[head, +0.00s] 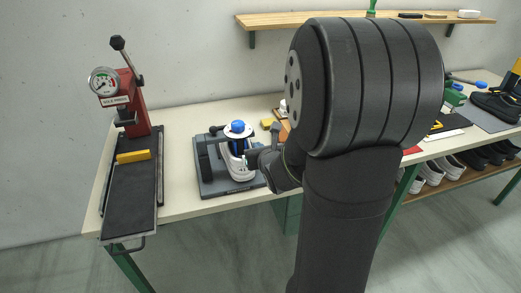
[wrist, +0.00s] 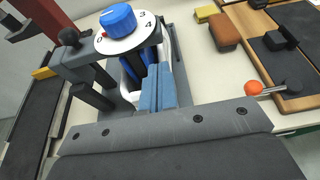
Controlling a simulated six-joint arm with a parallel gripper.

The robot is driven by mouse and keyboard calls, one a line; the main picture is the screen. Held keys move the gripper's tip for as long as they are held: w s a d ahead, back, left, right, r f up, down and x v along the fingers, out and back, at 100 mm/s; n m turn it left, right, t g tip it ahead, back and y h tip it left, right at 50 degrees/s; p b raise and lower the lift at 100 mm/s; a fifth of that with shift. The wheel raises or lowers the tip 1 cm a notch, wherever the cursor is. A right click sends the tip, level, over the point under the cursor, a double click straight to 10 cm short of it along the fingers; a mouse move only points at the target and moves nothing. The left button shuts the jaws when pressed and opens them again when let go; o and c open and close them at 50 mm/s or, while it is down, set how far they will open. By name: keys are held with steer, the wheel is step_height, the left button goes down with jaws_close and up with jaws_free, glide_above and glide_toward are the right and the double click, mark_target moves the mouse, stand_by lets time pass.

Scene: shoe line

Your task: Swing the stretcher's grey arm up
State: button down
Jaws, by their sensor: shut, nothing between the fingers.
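The stretcher stands on a grey base (head: 215,184) on the bench. It has a blue knob (head: 237,127) over a white numbered dial, also seen in the wrist view as a blue knob (wrist: 117,18) over a dial (wrist: 122,40). A white shoe (head: 240,168) sits below the dial. The dark grey arm (wrist: 88,72) of the stretcher appears left of the dial; its exact pose is hard to tell. My gripper (head: 253,160) is at the shoe's right side. In the wrist view my gripper (wrist: 158,72) has its blue fingers together, empty, in front of the shoe; contact is unclear.
A red press with a gauge (head: 104,82) and a dark bed with a yellow block (head: 133,156) stand to the left. In the wrist view, a brown block (wrist: 224,32), a yellow block (wrist: 206,13) and an orange-tipped lever (wrist: 254,88) lie to the right. A wooden shelf (head: 275,19) runs behind.

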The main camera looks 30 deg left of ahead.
mark_target(243, 126)
steer(key=shift+x, duration=3)
steer(key=shift+r, duration=0.1)
steer(key=r, duration=0.2)
steer(key=s+a+r, duration=0.1)
steer(key=r, duration=0.1)
steer(key=s+a+r, duration=0.1)
steer(key=r, duration=0.1)
steer(key=shift+s+a+r, duration=0.3)
steer(key=shift+r, duration=0.15)
steer(key=shift+s+a+r, duration=0.3)
steer(key=shift+r, duration=0.15)
steer(key=shift+s+d+r, duration=0.1)
steer(key=v, duration=1.7)
steer(key=shift+d, duration=0.1)
